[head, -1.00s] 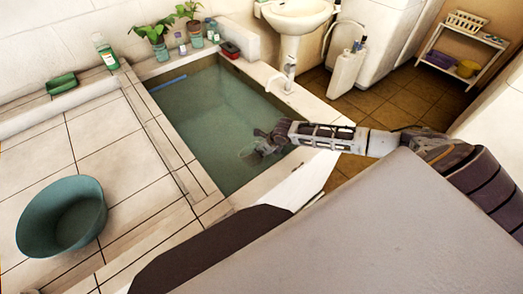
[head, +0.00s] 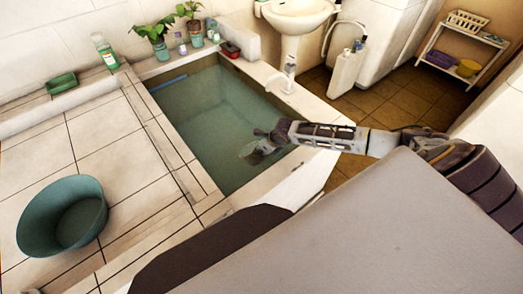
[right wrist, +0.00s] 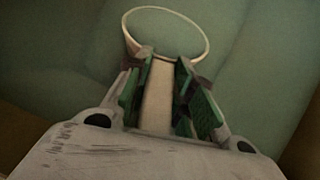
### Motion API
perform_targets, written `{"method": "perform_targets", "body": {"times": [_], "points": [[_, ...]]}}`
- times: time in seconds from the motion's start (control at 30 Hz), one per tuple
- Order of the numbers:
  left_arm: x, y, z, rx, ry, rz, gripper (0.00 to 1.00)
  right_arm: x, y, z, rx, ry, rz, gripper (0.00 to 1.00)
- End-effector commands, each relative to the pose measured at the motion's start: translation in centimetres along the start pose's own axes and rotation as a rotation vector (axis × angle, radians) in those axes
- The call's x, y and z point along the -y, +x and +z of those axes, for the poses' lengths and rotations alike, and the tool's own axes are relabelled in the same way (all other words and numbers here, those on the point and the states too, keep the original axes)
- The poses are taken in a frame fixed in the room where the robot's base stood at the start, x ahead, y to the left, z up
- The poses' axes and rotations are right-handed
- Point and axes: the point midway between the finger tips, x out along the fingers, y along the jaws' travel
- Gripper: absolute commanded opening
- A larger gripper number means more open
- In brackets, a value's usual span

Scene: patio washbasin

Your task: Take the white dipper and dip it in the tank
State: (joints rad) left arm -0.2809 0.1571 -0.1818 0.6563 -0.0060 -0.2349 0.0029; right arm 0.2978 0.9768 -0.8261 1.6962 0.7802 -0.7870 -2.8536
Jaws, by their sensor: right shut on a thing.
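The tank (head: 178,150) is a sunken basin with a pale rim and greenish water (head: 205,115). My right gripper (head: 266,141) reaches over the tank's right side and is shut on the white dipper (head: 250,149). In the right wrist view, the dipper's round rim (right wrist: 204,38) lies beyond the fingertips, and its pale handle (right wrist: 157,98) runs between the green-padded fingers of the gripper (right wrist: 163,70). The inside of the dipper looks as green as the water; I cannot tell how deep it sits. My left gripper is not in view.
A green bottle (head: 106,51), green soap dish (head: 61,82) and potted plants (head: 158,45) line the back. A washbasin (head: 297,15) stands behind the tank, with a white jug (head: 346,70) beside it.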

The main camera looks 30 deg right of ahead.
Motion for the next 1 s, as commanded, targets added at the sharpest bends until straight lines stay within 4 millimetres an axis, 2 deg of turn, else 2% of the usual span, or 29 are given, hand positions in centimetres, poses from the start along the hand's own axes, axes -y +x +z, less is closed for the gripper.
{"method": "perform_targets", "body": {"times": [0.13, 0.37, 1.0], "points": [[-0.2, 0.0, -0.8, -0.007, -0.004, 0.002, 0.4, 0.0, -0.1, 0.2, 0.004, 0.0, 0.0, 0.0], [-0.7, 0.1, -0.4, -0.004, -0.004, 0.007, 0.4, 0.1, -0.2, 0.2, 0.044, -0.001, -0.002, 0.0], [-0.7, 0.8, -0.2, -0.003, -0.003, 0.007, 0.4, 0.1, -1.4, 0.7, 0.284, -0.001, -0.002, 0.0]]}}
